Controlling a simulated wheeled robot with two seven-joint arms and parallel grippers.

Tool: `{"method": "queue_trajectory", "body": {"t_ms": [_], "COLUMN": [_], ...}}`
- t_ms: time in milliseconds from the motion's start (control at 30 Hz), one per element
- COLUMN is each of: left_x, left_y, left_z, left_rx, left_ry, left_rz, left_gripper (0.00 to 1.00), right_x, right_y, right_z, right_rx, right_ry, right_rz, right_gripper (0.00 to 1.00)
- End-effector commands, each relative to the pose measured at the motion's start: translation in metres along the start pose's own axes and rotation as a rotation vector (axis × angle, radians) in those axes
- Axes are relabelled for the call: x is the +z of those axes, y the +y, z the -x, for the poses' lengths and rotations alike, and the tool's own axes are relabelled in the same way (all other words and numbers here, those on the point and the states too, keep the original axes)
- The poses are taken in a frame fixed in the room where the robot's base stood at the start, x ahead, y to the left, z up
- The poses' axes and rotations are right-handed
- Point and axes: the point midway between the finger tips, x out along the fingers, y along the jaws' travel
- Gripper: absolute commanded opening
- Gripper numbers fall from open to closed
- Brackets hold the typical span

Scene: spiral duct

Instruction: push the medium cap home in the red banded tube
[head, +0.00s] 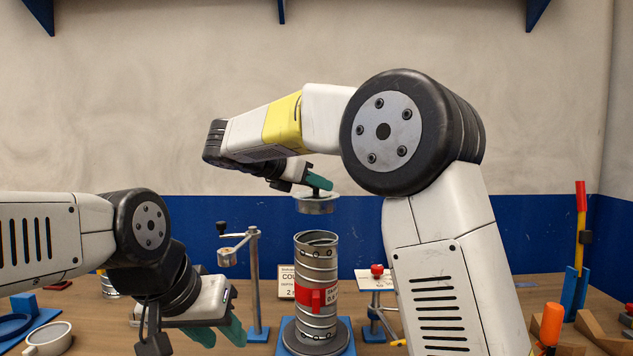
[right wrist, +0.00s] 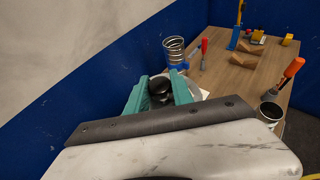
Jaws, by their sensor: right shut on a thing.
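The red banded tube (head: 317,262) is a ribbed grey metal duct standing upright on a dark round base, its top open. A red band with a label (head: 312,298) wraps its lower half. My right gripper (head: 319,184) is shut on a round grey metal cap (head: 315,205), held roughly level above the tube mouth with a clear gap. In the right wrist view, the teal fingers (right wrist: 160,90) grip the cap's black knob (right wrist: 158,86), and part of its pale disc shows beside them. My left gripper (head: 222,330) is low left of the tube, empty, fingers apart.
A grey post with a side arm (head: 254,280) stands left of the tube. A sign card (head: 286,281) is behind it. A small stand with a red knob (head: 377,272) is at its right. A white cup (head: 48,338) sits at the left. Orange-handled tools (head: 551,323) stand at the right.

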Motion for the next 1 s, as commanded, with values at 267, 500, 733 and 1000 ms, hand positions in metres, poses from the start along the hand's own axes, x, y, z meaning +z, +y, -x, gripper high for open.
{"method": "queue_trajectory", "body": {"t_ms": [267,500,733,1000], "left_x": [0.000,0.000,0.000,0.000], "left_y": [0.000,0.000,0.000,0.000], "left_z": [0.000,0.000,0.000,0.000], "left_rx": [0.000,0.000,0.000,0.000], "left_ry": [0.000,0.000,0.000,0.000], "left_rz": [0.000,0.000,0.000,0.000], "left_gripper": [0.36,0.36,0.36,0.36], "right_x": [0.000,-0.007,-0.026,-0.046], "right_y": [0.000,0.000,0.000,0.000], "right_z": [0.000,-0.003,-0.011,-0.019], "right_rx": [0.001,0.000,-0.001,0.000], "right_ry": [-0.001,0.001,0.001,0.001], "right_rz": [-0.001,0.003,0.003,0.002], "right_gripper": [0.00,0.00,0.00,0.00]}}
